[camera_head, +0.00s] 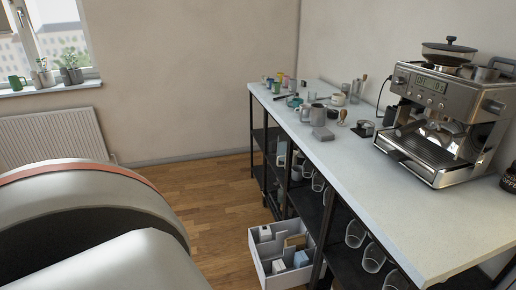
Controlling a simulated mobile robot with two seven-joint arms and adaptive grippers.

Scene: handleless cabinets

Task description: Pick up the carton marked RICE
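An open white drawer or bin (256,262) stands out low at the front of the black shelving. Several small cartons stand inside it, among them a white-and-blue carton (301,258) at its right, a blue-and-white carton (278,266) at the front and a white carton (265,234) at the left. Their print is too small to read, so I cannot tell which carton is marked RICE. Neither of my grippers shows in the head view.
A long white counter (345,156) tops the black shelving. It holds an espresso machine (440,115), metal jugs (313,115) and several small items. Glass mugs (374,257) sit on the shelf below. Wooden floor (215,195) is clear left of the drawer. A radiator (55,138) is at the back.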

